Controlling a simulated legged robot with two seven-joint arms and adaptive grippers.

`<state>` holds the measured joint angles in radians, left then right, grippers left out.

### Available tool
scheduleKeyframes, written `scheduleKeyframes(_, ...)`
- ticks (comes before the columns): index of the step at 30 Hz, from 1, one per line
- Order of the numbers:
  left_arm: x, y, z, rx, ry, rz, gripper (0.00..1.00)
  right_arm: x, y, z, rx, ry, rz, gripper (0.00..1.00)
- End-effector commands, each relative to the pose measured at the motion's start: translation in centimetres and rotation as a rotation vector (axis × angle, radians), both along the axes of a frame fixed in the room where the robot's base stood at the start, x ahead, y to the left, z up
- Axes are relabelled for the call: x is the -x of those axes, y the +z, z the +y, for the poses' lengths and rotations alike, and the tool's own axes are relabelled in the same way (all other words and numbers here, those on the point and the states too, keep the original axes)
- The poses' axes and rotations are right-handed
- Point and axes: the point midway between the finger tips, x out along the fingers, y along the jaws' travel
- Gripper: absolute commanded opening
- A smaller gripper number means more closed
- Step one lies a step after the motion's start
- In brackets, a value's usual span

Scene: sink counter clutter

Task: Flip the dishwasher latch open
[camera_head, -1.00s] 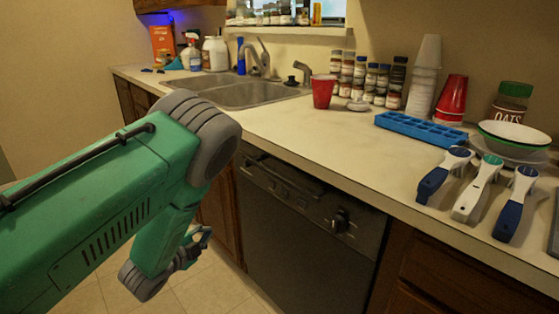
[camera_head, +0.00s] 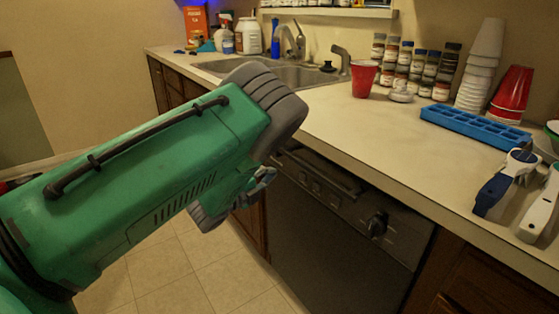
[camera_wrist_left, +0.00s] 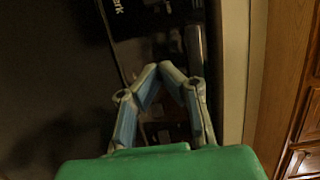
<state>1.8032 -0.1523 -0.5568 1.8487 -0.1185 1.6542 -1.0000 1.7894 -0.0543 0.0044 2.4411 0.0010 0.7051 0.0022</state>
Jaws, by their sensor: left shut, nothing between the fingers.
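The black dishwasher (camera_head: 330,250) is under the counter, with its door upright and closed. Its long handle or latch bar (camera_head: 325,172) runs along the top of the control panel, and a round knob (camera_head: 377,224) sits to the right. My left gripper (camera_head: 266,178) is by the panel's left end, partly hidden behind my green forearm. In the left wrist view its fingers (camera_wrist_left: 161,68) meet at the tips, with nothing between them, in front of the dark control panel (camera_wrist_left: 135,35). I cannot tell whether they touch it. My right gripper is not in view.
The counter (camera_head: 365,130) overhangs the dishwasher. A red cup (camera_head: 363,78), a blue tray (camera_head: 474,130) and handled tools (camera_head: 500,190) stand on it. A wooden cabinet (camera_wrist_left: 290,90) is beside the dishwasher. The tiled floor (camera_head: 190,270) in front is clear.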

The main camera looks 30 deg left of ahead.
Motion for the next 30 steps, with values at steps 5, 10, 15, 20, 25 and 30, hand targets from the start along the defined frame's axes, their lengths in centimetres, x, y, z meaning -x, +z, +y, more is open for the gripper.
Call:
scheduleKeyframes(5, -4.0, -0.1, -0.8, -0.001, -0.004, -0.004, 0.00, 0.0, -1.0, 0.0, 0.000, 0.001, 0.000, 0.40)
scheduleKeyframes(10, -7.4, 0.0, -1.5, -0.004, -0.003, -0.004, 0.00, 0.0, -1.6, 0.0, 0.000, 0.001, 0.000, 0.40)
scheduleKeyframes(15, -8.1, -0.1, 1.3, -0.002, 0.001, -0.001, 0.00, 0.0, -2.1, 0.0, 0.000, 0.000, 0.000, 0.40)
scheduleKeyframes(20, -8.4, 0.0, 2.4, 0.000, 0.001, 0.000, 0.00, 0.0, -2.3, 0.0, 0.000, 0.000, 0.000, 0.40)
scheduleKeyframes(25, -8.5, 0.1, 2.5, -0.001, 0.000, 0.000, 0.00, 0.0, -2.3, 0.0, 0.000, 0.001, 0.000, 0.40)
scheduleKeyframes(30, -8.5, 0.1, 2.5, -0.002, 0.000, 0.000, 0.00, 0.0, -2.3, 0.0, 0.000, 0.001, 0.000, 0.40)
